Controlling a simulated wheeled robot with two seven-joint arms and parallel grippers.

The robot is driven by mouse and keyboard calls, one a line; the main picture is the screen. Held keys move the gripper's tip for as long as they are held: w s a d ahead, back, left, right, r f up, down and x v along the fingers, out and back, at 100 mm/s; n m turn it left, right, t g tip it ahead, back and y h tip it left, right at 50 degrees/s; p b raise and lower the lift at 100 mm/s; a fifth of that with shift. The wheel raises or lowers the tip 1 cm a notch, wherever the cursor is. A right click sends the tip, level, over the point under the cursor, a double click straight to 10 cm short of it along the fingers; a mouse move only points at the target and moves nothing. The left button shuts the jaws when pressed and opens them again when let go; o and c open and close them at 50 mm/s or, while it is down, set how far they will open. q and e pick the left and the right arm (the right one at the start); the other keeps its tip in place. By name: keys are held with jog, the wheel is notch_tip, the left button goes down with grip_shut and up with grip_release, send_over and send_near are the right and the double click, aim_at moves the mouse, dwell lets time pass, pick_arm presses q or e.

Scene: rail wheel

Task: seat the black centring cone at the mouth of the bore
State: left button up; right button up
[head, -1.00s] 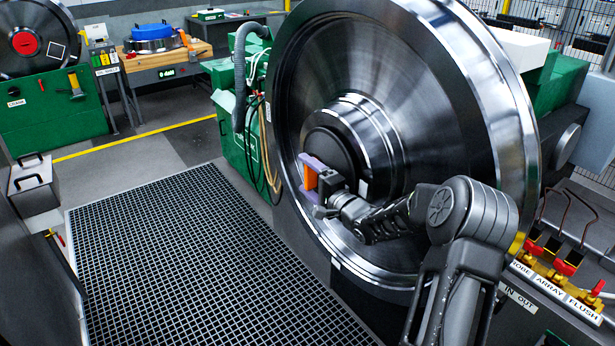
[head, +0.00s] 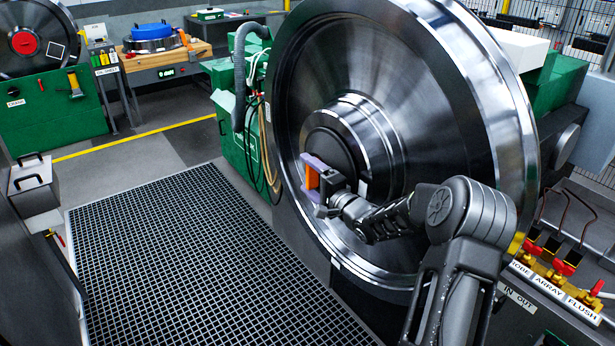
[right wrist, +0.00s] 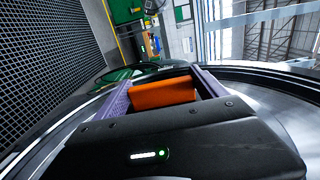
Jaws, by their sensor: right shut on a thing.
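The big steel rail wheel (head: 420,90) stands upright, with its stepped hub (head: 375,130) facing the left. A dark round face, which looks like the black centring cone (head: 326,148), is at the hub's mouth, partly behind my gripper. Whether it is fully against the bore's edge I cannot tell. My right gripper (head: 313,184), with purple fingers, is shut on an orange grip (head: 312,179) in front of that dark face. The right wrist view shows the orange grip (right wrist: 163,94) between the two fingers; the cone itself cannot be made out there. My left gripper is not in view.
A floor grating (head: 190,260) lies clear in front of the wheel. A green machine with hoses (head: 238,145) stands behind it at the left. Red-handled valves (head: 560,266) line a ledge at the right. A grey box (head: 33,185) is at the far left.

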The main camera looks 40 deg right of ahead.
jog(key=shift+d+r, duration=0.25)
jog(key=shift+d, duration=0.05)
jog(key=o, duration=2)
jog(key=shift+f, duration=0.1)
jog(key=shift+f, duration=0.25)
jog(key=shift+s+d, duration=0.1)
jog(key=shift+s, duration=0.15)
jog(key=s+b, duration=0.1)
jog(key=s, duration=0.6)
jog(key=shift+s+r+b, duration=0.15)
jog(key=shift+r+b, duration=0.05)
jog(key=shift+b, duration=0.1)
